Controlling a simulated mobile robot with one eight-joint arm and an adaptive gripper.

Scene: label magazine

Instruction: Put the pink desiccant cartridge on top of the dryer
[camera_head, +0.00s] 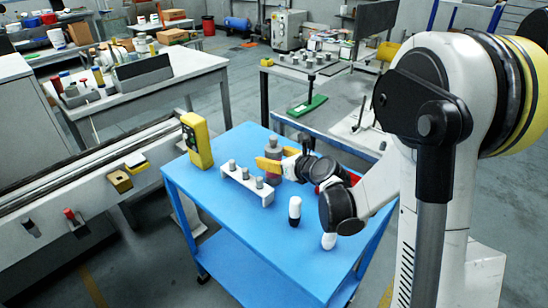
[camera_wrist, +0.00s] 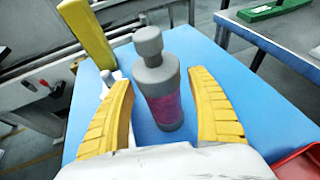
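The pink desiccant cartridge (camera_wrist: 166,103) is a grey bottle shape with a grey cap and a pink band. It stands upright on the blue table. In the head view the cartridge (camera_head: 274,145) is partly hidden by my gripper (camera_head: 283,160). In the wrist view my gripper (camera_wrist: 163,82) is open, with one yellow finger on each side of the cartridge and blue table showing in the gaps. I cannot tell for sure which thing is the dryer.
A yellow device (camera_head: 197,140) stands at the blue table's (camera_head: 225,215) back left. A white rack (camera_head: 240,186) with grey cylinders is left of the cartridge. A black-and-white bottle (camera_head: 295,210) stands in front. A red item (camera_wrist: 298,164) lies at right. The table's front left is clear.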

